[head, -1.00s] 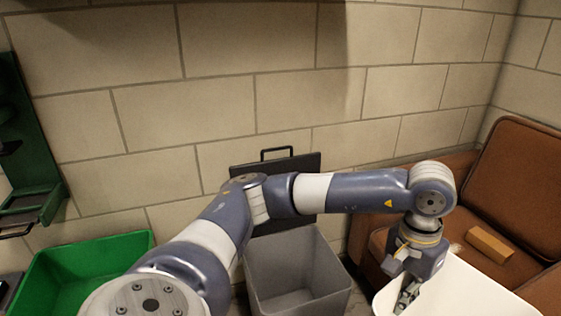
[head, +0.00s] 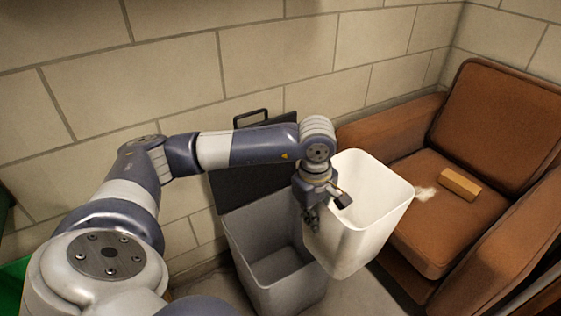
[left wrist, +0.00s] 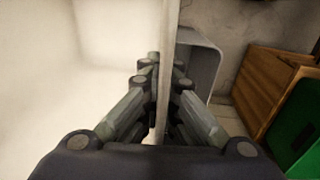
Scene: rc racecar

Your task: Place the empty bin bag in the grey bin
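The empty bin bag (head: 350,248) is a white, open-topped, box-shaped liner. In the head view it hangs tilted in front of the armchair, to the right of the grey bin (head: 275,287). My left gripper (head: 311,215) is at its left rim. In the left wrist view the bag's wall (left wrist: 60,60) runs between the fingers of my left gripper (left wrist: 160,78), which look closed on it. The grey bin stands open on the floor; part of it also shows in the left wrist view (left wrist: 207,60). My right gripper is not in view.
A dark lid (head: 232,185) stands raised behind the grey bin, against the block wall. A brown armchair (head: 505,120) with a tan block (head: 459,185) on its seat is at the right. A green container (head: 14,285) is at the left edge.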

